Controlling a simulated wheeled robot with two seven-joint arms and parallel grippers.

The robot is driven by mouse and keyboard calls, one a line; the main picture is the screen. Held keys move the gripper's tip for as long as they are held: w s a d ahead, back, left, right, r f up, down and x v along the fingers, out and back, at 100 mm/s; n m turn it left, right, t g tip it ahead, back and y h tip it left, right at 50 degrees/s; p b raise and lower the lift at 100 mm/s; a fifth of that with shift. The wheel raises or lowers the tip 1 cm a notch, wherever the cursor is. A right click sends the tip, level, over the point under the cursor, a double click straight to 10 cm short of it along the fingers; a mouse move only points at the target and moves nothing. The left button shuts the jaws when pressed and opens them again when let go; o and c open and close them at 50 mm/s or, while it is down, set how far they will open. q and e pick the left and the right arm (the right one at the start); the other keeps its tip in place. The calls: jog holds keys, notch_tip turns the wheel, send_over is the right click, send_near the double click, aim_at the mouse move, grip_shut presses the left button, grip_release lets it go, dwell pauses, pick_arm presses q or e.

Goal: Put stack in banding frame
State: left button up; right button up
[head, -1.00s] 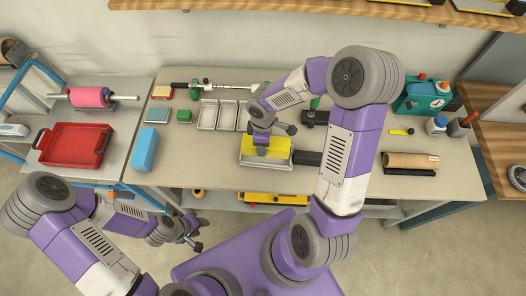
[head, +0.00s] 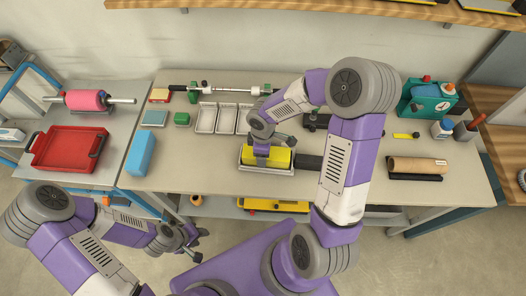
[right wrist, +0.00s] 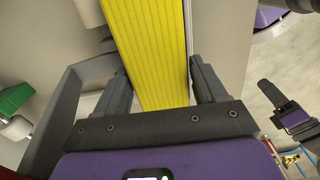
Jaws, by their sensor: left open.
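The yellow stack (head: 275,158) lies at a metal tray-like frame (head: 268,174) near the front middle of the table, which I take for the banding frame. My right gripper (head: 261,150) is above the stack and partly hides it. The head view does not show whether the stack rests fully on the frame floor. My left gripper (head: 188,245) is open and empty, low in front of the table.
Metal trays (head: 207,118) and a green block (head: 182,119) lie behind and left of the frame. A light blue block (head: 141,153) stands at the left table edge. A brown roll (head: 418,164) lies to the right. A red tray (head: 70,148) sits on the side table.

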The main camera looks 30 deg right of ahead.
jog(key=shift+r, duration=0.1)
jog(key=shift+r+p, duration=0.25)
jog(key=shift+p, duration=0.05)
notch_tip(320, 180, up, 12)
jog(key=p, duration=0.3)
jog(key=shift+f, duration=0.15)
dwell(0.4)
